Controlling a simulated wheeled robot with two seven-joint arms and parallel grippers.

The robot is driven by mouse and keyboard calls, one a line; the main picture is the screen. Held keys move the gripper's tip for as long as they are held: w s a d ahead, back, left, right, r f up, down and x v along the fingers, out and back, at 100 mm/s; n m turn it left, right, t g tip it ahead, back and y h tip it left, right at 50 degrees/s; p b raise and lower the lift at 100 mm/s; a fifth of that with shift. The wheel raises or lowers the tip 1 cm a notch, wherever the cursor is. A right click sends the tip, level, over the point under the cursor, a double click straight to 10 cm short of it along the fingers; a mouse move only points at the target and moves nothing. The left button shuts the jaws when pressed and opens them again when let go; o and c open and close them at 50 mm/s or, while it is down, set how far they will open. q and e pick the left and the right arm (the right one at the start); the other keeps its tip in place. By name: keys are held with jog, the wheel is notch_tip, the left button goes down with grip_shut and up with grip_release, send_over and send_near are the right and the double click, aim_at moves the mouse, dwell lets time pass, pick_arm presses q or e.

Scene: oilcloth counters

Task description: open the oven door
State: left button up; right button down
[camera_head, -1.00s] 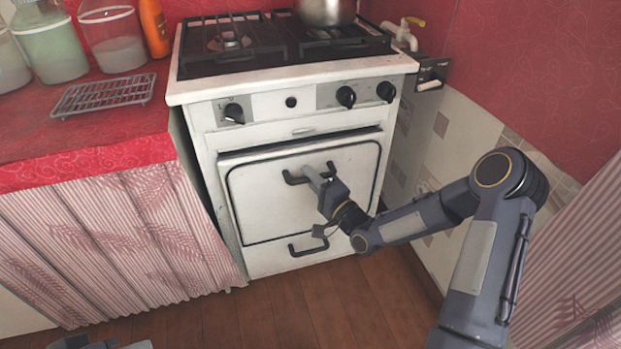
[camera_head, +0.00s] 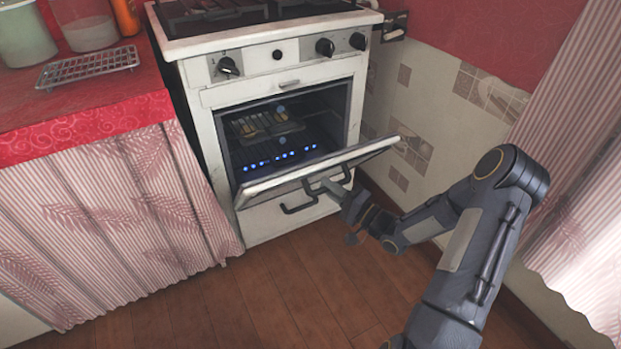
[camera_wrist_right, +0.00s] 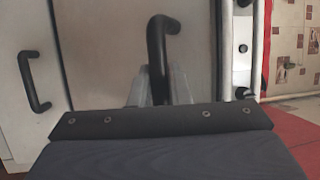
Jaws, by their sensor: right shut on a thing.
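The white stove (camera_head: 205,120) stands against the back wall. Its oven door (camera_head: 300,174) is hinged at the bottom and tilted well down and outward, so the inside shows a rack (camera_head: 290,143) and a row of blue lights. My right gripper (camera_head: 328,187) is shut on the black door handle, on the door's outer face. In the right wrist view the fingers (camera_wrist_right: 160,85) close around the dark handle (camera_wrist_right: 158,40). My left gripper is not seen in the head view.
A drawer with its own black handle (camera_head: 300,203) is below the door. A red counter (camera_head: 80,120) with a wire rack (camera_head: 88,66) and jars stands at the left. A tiled wall (camera_head: 430,100) is close on the right. The wooden floor (camera_head: 240,300) in front is clear.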

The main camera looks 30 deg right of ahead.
jog(key=shift+s+f+b, duration=0.25)
jog(key=shift+s+f, duration=0.3)
jog(key=shift+f, duration=0.35)
jog(key=shift+s+f+b, duration=0.2)
jog(key=shift+s+f, duration=0.3)
jog(key=shift+f, duration=0.35)
jog(key=c, duration=1.4)
grip_release()
jog(key=shift+w, duration=0.1)
jog(key=shift+o, duration=0.2)
